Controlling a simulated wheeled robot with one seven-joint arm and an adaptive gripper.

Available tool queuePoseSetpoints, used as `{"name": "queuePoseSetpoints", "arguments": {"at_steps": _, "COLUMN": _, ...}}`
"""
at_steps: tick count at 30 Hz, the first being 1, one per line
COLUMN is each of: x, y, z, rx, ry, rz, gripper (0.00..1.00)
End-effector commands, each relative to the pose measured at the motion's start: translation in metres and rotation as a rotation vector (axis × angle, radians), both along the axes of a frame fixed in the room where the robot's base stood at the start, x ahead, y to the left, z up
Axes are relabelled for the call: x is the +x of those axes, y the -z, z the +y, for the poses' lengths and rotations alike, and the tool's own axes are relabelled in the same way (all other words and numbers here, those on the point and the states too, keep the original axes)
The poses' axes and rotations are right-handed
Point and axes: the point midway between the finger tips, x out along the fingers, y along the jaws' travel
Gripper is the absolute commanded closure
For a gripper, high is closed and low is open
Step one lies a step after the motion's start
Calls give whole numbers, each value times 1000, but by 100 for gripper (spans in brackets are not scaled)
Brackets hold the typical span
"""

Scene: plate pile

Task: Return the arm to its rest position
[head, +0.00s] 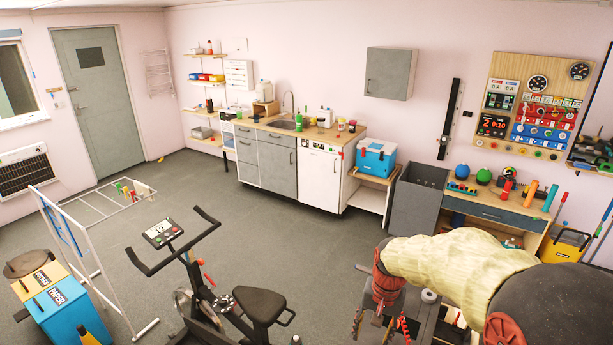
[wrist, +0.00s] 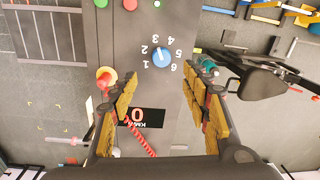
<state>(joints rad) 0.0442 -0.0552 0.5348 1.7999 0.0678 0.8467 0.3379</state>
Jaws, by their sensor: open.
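My arm reaches in from the right foreground of the head view, in a cream sleeve with red and dark joints. My gripper (head: 374,326) points down at the bottom edge there. In the wrist view my gripper (wrist: 164,82) has its two yellow-padded fingers wide apart with nothing between them. I cannot tell the exact gap between fingers and panel.
An exercise bike (head: 190,270) stands left of my arm. A grey bin (head: 418,200) and a workbench (head: 490,213) stand behind it. A white counter unit (head: 320,180) and blue cooler (head: 375,160) are farther back.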

Motion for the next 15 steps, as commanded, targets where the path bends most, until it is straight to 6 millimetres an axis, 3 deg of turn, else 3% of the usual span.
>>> {"name": "queuePoseSetpoints", "arguments": {"at_steps": 2, "x": -24, "y": 9, "z": 0, "rx": -3, "ry": -59, "rz": 41, "gripper": 53}}
{"name": "queuePoseSetpoints", "arguments": {"at_steps": 15, "x": -130, "y": -23, "z": 2, "rx": -61, "ry": -333, "rz": -113, "gripper": 53}}
